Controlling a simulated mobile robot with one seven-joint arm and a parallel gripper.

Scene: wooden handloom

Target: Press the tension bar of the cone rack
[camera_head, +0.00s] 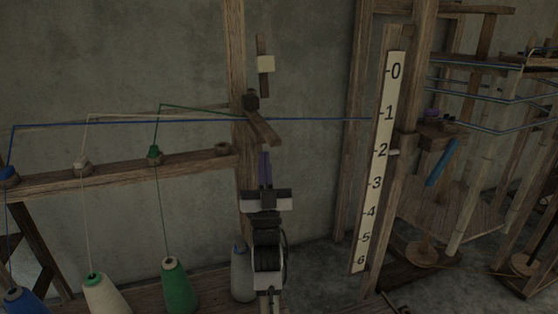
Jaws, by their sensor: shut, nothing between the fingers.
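The cone rack has a wooden upright (236,55) and a horizontal rail (120,174). A short wooden bar (264,129), which looks like the tension bar, slants down to the right from a dark block (251,102) on the upright. A blue thread (320,119) passes across it. My gripper (265,157) is shut and empty, its purple fingers pointing up just below the bar. I cannot tell whether the fingertips touch it. My gripper and wrist hide part of the rack's lower upright.
Blue, white and green cones (178,286) stand at lower left, and a grey cone (241,275) stands partly behind my wrist. Threads rise from several cones. A numbered scale (381,160) and the wooden loom frame (420,60) stand at right.

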